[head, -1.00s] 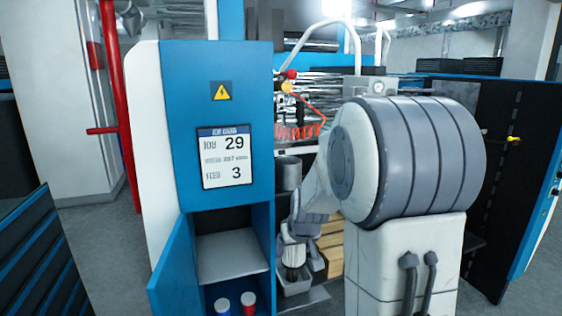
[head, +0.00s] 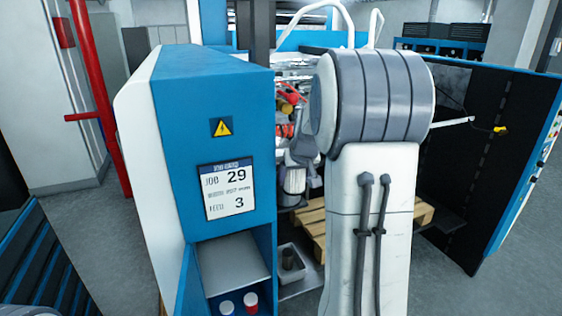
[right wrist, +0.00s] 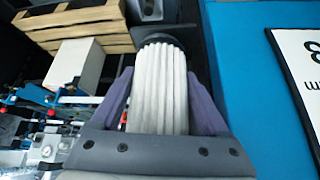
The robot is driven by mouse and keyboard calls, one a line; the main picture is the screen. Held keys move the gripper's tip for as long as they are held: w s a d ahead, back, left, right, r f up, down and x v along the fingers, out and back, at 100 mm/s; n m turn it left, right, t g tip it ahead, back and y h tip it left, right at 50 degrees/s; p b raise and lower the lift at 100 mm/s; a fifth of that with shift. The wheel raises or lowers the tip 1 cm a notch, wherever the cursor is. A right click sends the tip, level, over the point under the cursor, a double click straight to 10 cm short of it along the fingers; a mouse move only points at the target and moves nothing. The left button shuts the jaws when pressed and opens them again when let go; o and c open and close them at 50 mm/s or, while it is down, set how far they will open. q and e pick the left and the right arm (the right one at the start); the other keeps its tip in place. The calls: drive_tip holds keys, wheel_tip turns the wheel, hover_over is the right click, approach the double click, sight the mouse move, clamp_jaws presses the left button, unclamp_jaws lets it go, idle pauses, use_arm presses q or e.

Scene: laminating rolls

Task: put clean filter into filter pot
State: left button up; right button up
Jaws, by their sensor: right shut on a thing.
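My right gripper (head: 293,172) is shut on a white pleated filter (right wrist: 158,95), which stands between its two purple fingers in the right wrist view. In the head view the filter (head: 292,181) is small, beside the blue cabinet's right side. A dark round shape (right wrist: 163,40) is at the filter's far end; I cannot tell whether it is an end cap or the filter pot's rim. A dark cylinder (head: 288,259) stands in a grey tray (head: 283,277) below. My left gripper is not in view.
The blue cabinet (head: 170,120) stands close left of the gripper, with an open lower shelf (head: 232,262) holding white- and red-topped containers. A wooden pallet (head: 312,232) lies behind the tray. Machine parts and a red-yellow fitting (head: 288,95) are behind the gripper.

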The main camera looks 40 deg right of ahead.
use_arm(q)
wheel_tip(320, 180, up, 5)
drive_tip(key=p, duration=0.4)
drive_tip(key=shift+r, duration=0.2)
use_arm(e)
drive_tip(key=w+d+f, duration=0.1)
drive_tip(key=w+d, duration=0.2)
drive_tip(key=w, duration=0.4)
drive_tip(key=shift+w+d+f, duration=0.15)
drive_tip(key=shift+w+f, duration=0.1)
drive_tip(key=shift+w, duration=0.1)
